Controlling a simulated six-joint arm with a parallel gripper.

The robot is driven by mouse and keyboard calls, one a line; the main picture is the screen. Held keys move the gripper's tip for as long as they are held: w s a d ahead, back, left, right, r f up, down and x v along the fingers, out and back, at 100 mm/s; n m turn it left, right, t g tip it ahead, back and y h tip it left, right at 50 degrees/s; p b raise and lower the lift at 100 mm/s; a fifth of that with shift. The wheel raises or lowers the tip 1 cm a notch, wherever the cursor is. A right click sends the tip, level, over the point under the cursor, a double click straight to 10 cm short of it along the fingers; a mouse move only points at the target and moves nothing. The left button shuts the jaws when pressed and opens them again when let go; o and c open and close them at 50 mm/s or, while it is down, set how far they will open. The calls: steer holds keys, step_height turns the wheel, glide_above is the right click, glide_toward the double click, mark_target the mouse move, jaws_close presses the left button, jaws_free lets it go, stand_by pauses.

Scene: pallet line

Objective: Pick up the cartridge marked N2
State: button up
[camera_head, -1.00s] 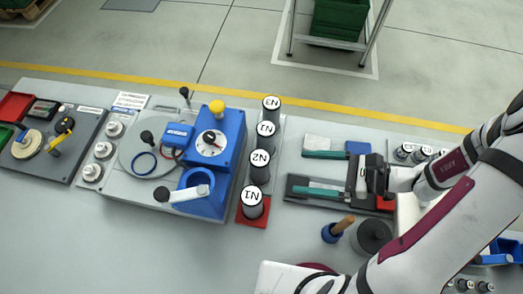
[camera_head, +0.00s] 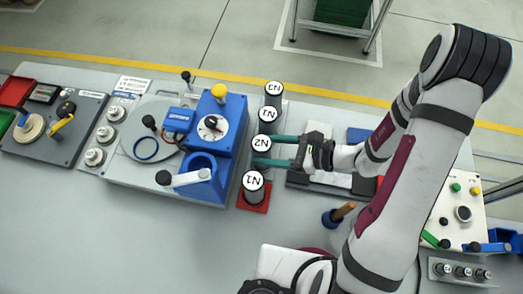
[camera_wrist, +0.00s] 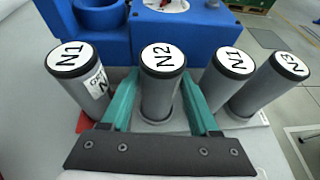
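The cartridge marked N2 (camera_head: 261,144) is a grey upright cylinder with a white, black-rimmed top, second from the front in a row. It also shows in the wrist view (camera_wrist: 162,95), standing between my two green fingers. My gripper (camera_head: 263,150) reaches in from the right, low beside it. In the wrist view, my gripper (camera_wrist: 158,85) is open, with a finger on each side of N2 and a visible gap at the left. Whether the right finger touches it I cannot tell. The lower part of N2 is partly hidden in the head view.
A cartridge marked N1 (camera_head: 253,186) stands in front on a red square (camera_head: 243,204). Another N1 (camera_head: 267,115) and N3 (camera_head: 274,89) stand behind N2. A blue machine (camera_head: 221,130) is close on the left. A wooden-handled tool (camera_head: 341,212) stands front right.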

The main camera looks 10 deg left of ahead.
jaws_close()
